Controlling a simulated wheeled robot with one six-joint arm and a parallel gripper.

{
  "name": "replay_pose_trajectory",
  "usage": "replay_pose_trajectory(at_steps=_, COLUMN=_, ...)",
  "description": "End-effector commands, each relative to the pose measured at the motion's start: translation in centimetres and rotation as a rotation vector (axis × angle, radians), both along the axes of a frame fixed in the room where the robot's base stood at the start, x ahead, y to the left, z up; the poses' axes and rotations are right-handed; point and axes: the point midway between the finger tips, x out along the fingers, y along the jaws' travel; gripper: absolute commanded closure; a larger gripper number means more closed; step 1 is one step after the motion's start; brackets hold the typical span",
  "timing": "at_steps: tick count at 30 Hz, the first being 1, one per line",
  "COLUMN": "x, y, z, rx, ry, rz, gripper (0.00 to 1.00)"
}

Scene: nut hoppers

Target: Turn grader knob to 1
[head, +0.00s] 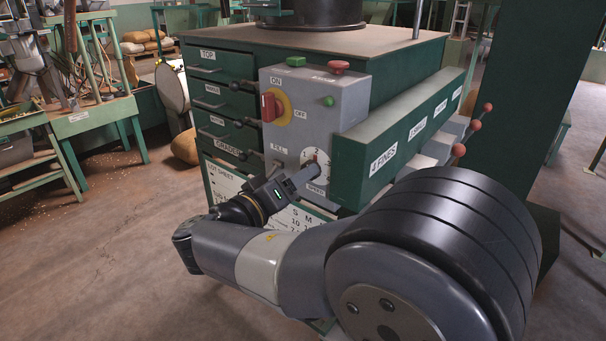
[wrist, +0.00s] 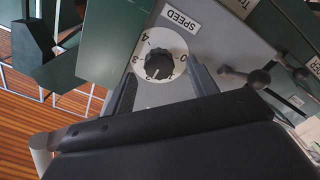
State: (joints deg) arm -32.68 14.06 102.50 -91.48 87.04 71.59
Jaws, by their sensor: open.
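The grader knob (wrist: 159,64) is a round black knob on a white numbered dial. The dial (head: 314,156) sits low on the grey control box, above a SPEED label; the knob is mostly hidden there by my gripper. In the wrist view the dial appears upside down, with 4, 3 and 0 readable. A white mark on the knob points toward the bottom of that picture, near the 2; its exact setting is hard to tell. My gripper (wrist: 165,84) is open, its two fingers on either side of the knob's lower part. I cannot tell whether they touch it.
The grey control box (head: 357,103) also carries a red switch (head: 270,106) on a yellow disc, plus buttons. A green ledge labelled 4 FINES (head: 350,160) juts out right of the dial. Open floor lies at left.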

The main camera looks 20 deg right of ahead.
Motion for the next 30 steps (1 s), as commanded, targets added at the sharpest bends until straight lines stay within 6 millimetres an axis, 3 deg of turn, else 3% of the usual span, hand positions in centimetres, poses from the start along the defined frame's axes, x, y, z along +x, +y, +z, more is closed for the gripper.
replay_pose_trajectory(at_steps=7, x=1.4, y=-1.9, z=0.0, rx=0.000, ry=0.000, rz=-0.001, gripper=0.45)
replay_pose_trajectory(at_steps=17, x=1.6, y=-2.1, z=0.0, rx=-0.001, ry=0.000, rz=0.001, gripper=0.45)
replay_pose_trajectory(at_steps=30, x=1.5, y=-2.1, z=0.0, rx=0.000, ry=0.000, rz=0.000, gripper=0.79)
